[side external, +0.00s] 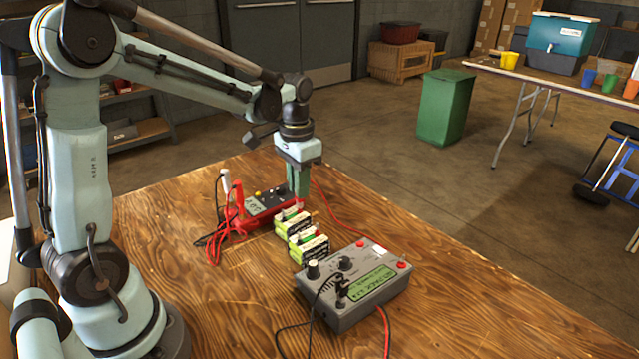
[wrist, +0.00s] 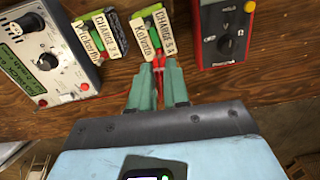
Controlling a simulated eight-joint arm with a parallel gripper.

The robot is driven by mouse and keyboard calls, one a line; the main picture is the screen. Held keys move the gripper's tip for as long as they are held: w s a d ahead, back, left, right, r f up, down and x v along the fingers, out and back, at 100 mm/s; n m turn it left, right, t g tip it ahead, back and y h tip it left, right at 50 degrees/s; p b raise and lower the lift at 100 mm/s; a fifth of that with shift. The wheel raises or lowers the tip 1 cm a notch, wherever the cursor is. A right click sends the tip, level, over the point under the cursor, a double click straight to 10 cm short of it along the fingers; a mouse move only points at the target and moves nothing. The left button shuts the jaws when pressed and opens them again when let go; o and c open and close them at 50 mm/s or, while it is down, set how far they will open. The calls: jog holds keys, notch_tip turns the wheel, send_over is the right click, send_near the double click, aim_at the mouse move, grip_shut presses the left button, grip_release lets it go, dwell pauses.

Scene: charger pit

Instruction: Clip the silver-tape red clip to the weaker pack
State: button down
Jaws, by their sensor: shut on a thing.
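My gripper (side external: 298,188) (wrist: 158,80) points down over the table just behind the battery packs. It is shut on a red clip (wrist: 159,66), which shows between the green fingers in the wrist view. I cannot make out silver tape on it. The nearer pack to the clip (wrist: 152,35) is a white-labelled holder with green cells, also in the side view (side external: 291,221). The clip's tip is close to its edge; contact is unclear. A second, similar pack (wrist: 96,38) (side external: 309,248) stands beside it, nearer the charger. I cannot tell which is weaker.
The grey charger (side external: 353,290) (wrist: 45,50) with a green screen stands beside the packs, its leads running off. A red multimeter (side external: 268,203) (wrist: 222,35) with red and black leads lies on the other side. A red lead (side external: 350,219) crosses the wooden table. The right rear of the table is mostly clear.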

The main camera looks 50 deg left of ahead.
jog(key=c, duration=1)
grip_release()
jog(key=shift+o, duration=0.2)
jog(key=shift+o, duration=0.7)
jog(key=shift+r, duration=0.15)
jog(key=shift+r, duration=3.6)
